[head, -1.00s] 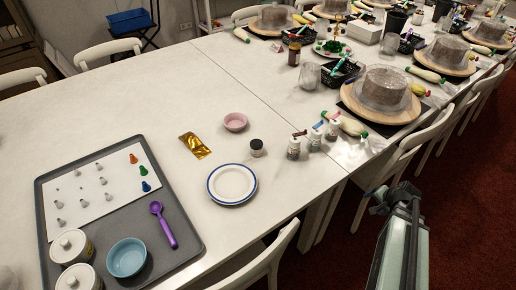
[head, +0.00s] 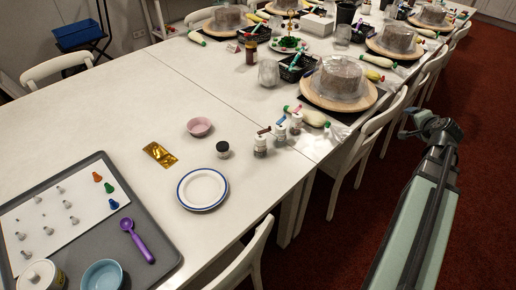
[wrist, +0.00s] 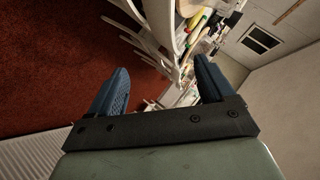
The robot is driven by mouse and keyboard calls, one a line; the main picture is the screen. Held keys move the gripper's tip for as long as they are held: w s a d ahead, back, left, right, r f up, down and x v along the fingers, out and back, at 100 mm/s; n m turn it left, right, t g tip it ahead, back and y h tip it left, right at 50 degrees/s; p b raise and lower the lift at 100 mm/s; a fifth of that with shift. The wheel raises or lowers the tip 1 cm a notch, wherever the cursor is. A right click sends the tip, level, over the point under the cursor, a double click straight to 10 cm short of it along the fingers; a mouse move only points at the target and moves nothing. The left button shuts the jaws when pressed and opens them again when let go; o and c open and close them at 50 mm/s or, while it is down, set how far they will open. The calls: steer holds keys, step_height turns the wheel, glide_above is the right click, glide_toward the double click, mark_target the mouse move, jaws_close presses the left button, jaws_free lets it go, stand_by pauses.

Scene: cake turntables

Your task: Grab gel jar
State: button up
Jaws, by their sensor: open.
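A small jar with a black lid (head: 223,150) stands upright on the white table, just behind a white plate with a blue rim (head: 202,189). It looks like the gel jar, but no label is readable. Several small bottles (head: 280,134) with coloured parts on top stand to its right. My gripper (wrist: 160,82) is open and empty in the wrist view, its two blue fingers wide apart. In the head view my arm reaches up at the right, over the red floor, well apart from the jar. The jar cannot be made out in the wrist view.
A pink bowl (head: 199,127) and a gold packet (head: 160,154) lie near the jar. A grey tray (head: 88,234) is at lower left. White chairs (head: 245,262) line the table's near edge, between my arm and the table. A cake turntable (head: 309,93) stands farther back.

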step_height(320, 180, up, 3)
steer(key=w+a, duration=0.1)
steer(key=a, duration=0.1)
steer(key=m+g+y, duration=0.4)
steer(key=y, duration=0.7)
glide_toward(222, 145)
steer(key=w+d, duration=0.1)
steer(key=d+f, duration=0.1)
steer(key=d, duration=0.1)
steer(key=shift+w, duration=0.4)
steer(key=a+m, duration=0.1)
steer(key=m, duration=0.1)
steer(key=a+f+m+t, duration=0.1)
steer(key=a+m, duration=0.1)
steer(key=m, duration=0.1)
steer(key=a+m, duration=0.2)
steer(key=shift+f+m+t+y, duration=0.3)
steer(key=shift+f, duration=0.1)
steer(key=shift+a+f+m, duration=0.1)
steer(key=shift+a+m, duration=0.15)
steer(key=shift+m, duration=0.25)
steer(key=shift+w+a+f+m, duration=0.2)
steer(key=shift+a+m, duration=0.15)
steer(key=shift+m, duration=0.15)
steer(key=shift+x, duration=3.5)
steer(key=shift+r, duration=0.15)
